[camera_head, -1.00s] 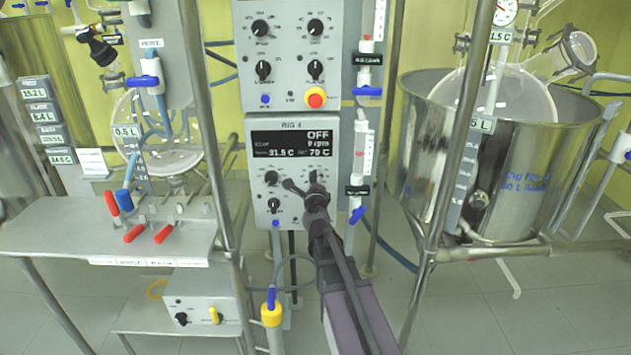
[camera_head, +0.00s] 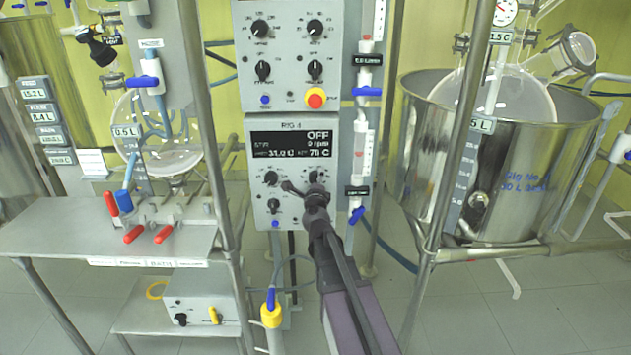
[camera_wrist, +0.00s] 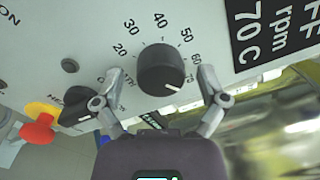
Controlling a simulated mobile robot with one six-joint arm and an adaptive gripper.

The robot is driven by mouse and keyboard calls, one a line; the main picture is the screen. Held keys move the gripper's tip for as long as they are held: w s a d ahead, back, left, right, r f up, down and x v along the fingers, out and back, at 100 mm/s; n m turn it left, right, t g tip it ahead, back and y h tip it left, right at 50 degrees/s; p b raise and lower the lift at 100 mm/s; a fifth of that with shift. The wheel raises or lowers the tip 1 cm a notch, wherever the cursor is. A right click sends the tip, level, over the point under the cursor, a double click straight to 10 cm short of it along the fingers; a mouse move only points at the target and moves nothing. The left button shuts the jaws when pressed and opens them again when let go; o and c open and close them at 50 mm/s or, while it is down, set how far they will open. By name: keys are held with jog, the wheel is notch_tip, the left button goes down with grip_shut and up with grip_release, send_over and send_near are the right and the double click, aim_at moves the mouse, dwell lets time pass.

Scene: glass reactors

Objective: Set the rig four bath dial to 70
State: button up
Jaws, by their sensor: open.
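The rig four panel (camera_head: 262,200) has a dark display (camera_head: 290,144) headed RIG 4, showing OFF and a bath set value that looks like 70 C. In the wrist view the display edge (camera_wrist: 262,32) reads 70 C. The bath dial (camera_wrist: 161,66) is a round black knob with a white pointer line turned to the lower right, past the 60 mark. My gripper (camera_wrist: 162,74) is open, with one finger on each side of the dial and gaps between. In the head view my gripper (camera_head: 315,194) is in front of the panel and partly hides the dial (camera_head: 313,176).
Another black knob (camera_head: 271,178) sits left of the dial, with a smaller one (camera_head: 273,205) below. A red emergency button (camera_head: 315,98) is on the panel above. A blue-handled valve (camera_head: 357,215) is close on the right. Metal posts (camera_head: 455,150) flank the panel.

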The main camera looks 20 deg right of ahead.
jog(key=shift+m, duration=0.4)
